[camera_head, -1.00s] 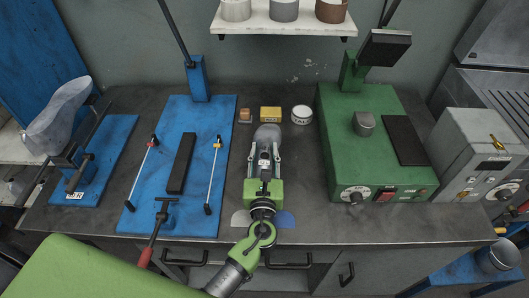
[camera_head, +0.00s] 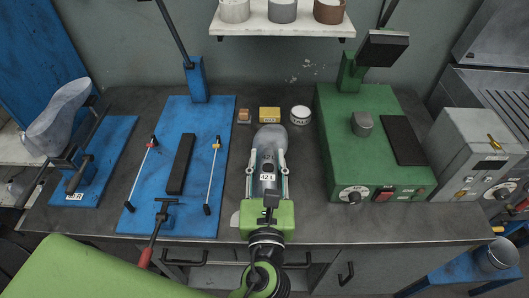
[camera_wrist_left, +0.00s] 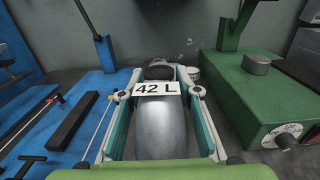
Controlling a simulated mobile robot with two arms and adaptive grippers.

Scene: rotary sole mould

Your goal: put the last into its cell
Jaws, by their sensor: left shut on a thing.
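A smooth grey last (camera_head: 268,143) with a white label sits between the fingers of my left gripper (camera_head: 268,168), over the counter between the blue and green machines. In the left wrist view the last (camera_wrist_left: 166,128) lies lengthwise between the two fingers, its label reading "42 L". My left gripper (camera_wrist_left: 160,95) is shut on it. Whether the last touches the counter is unclear. Another grey last (camera_head: 60,115) stands on a blue holder (camera_head: 110,150) at the far left. I cannot make out a cell for the last. My right gripper is out of view.
A blue machine (camera_head: 208,150) with rods and a red-handled clamp is left of the gripper. A green machine (camera_head: 340,130) with a knob is on the right. A yellow block (camera_head: 270,114) and a white tin (camera_head: 300,115) stand behind. A shelf (camera_head: 283,27) hangs above.

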